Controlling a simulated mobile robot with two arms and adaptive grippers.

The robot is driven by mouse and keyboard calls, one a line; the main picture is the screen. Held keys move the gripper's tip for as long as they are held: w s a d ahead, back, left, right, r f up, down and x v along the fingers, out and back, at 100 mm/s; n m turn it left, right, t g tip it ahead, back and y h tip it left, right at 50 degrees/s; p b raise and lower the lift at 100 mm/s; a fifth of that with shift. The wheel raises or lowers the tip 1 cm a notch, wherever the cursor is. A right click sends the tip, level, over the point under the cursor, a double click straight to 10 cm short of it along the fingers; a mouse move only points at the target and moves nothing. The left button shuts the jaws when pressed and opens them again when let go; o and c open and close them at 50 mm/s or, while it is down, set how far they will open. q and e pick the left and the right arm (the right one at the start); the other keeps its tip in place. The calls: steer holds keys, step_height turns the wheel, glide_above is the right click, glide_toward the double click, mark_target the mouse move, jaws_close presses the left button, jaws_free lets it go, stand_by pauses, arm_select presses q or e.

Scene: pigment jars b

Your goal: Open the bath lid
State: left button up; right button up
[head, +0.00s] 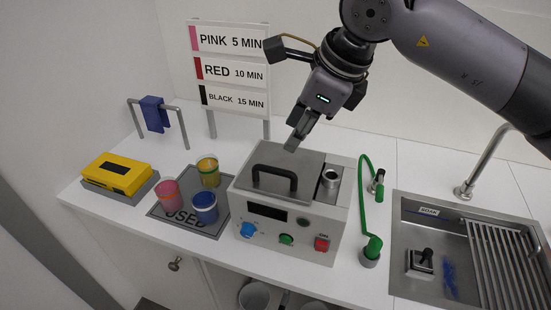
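The bath (290,215) is a light grey box on the counter with a display, a blue knob, a green button and a red switch on its front. Its grey metal lid (303,160) lies flat over the top, closed, with a black bar handle (275,175) towards its front edge. My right gripper (293,146) comes in from the upper right and points down over the back part of the lid, behind the handle. Its fingers overlap in this view, so I cannot tell whether they are open or shut, or whether they touch the lid. My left gripper is out of view.
A round metal opening (330,178) sits right of the lid. Pink (168,195), yellow (208,171) and blue (204,207) jars stand on the grey "USED" mat (218,229). A green hose (371,247) and sink (402,285) are right; a yellow box (120,173) is left.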

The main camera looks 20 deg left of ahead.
mark_target(273, 168)
steer(key=p+x, duration=0.3)
steer(key=x, duration=0.9)
steer(key=shift+a, duration=0.1)
jaws_close()
stand_by(0.4)
